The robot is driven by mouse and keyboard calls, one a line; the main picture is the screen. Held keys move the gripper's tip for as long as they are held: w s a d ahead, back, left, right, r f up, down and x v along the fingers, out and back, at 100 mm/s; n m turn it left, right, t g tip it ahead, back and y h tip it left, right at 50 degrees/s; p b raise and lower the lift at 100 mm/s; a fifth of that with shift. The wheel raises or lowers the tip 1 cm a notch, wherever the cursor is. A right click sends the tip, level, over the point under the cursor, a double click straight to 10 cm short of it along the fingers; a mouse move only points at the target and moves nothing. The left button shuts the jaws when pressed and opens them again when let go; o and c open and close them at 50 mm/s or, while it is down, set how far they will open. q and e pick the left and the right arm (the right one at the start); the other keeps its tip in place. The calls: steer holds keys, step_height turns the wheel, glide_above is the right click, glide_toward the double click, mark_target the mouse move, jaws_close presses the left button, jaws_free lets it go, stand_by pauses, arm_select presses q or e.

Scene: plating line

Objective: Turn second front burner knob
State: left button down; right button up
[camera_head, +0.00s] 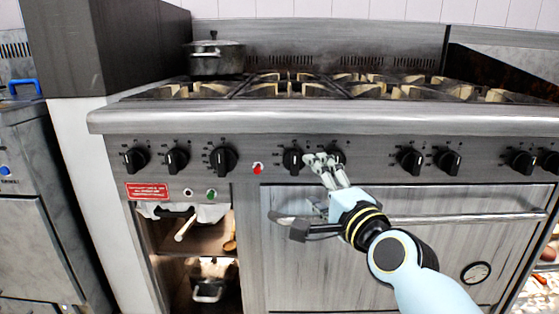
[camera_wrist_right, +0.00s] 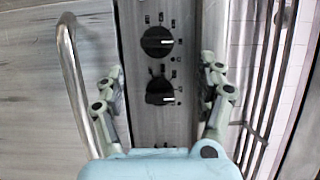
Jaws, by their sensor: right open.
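A row of black knobs runs along the steel front panel of the range in the head view. Near my right gripper (camera_head: 320,159) are a knob just to its left (camera_head: 293,159) and another partly covered by the fingers (camera_head: 338,156). In the right wrist view both knobs show, one higher (camera_wrist_right: 157,41) and one lower (camera_wrist_right: 160,92), each with a white pointer mark. My right gripper (camera_wrist_right: 162,72) is open, its fingers on either side of the panel strip, with nothing between them clearly touched. Which knob counts as second is not marked. My left gripper is not in view.
The oven door handle (camera_head: 450,218) crosses below the panel, near my right wrist. A lidded pot (camera_head: 215,58) stands on the back left of the burner grates. An open compartment (camera_head: 205,240) lies at lower left.

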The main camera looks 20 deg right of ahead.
mark_target(297, 167)
steer(key=w, duration=0.3)
steer(key=w+b, duration=0.1)
steer(key=w, duration=0.2)
steer(key=w+a, duration=0.1)
steer(key=w, duration=0.3)
steer(key=shift+w+a+f, duration=0.1)
steer(key=shift+f, duration=0.1)
steer(key=c, duration=1.1)
